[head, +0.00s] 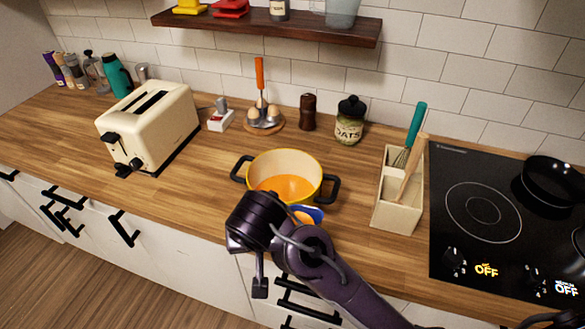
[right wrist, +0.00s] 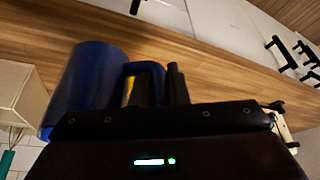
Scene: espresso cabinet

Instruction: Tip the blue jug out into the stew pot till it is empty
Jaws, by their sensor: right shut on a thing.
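The yellow stew pot (head: 315,178) with dark handles stands on the wooden counter and holds orange liquid. The blue jug (head: 316,214) is at the pot's near side in the head view, mostly hidden by my right arm. Some orange shows inside its rim. In the right wrist view the blue jug (right wrist: 85,90) fills the left side, with its handle (right wrist: 151,68) toward the fingers. My right gripper (right wrist: 162,85) is shut on that handle. In the head view its fingers are hidden behind my wrist. My left gripper is not in view.
A utensil holder (head: 398,210) stands right of the pot, beside the black cooktop (head: 480,260). A cream toaster (head: 150,122) is to the left. An egg stand (head: 264,122), a pepper mill (head: 308,112) and an oats jar (head: 349,124) stand behind. Counter left of the pot is clear.

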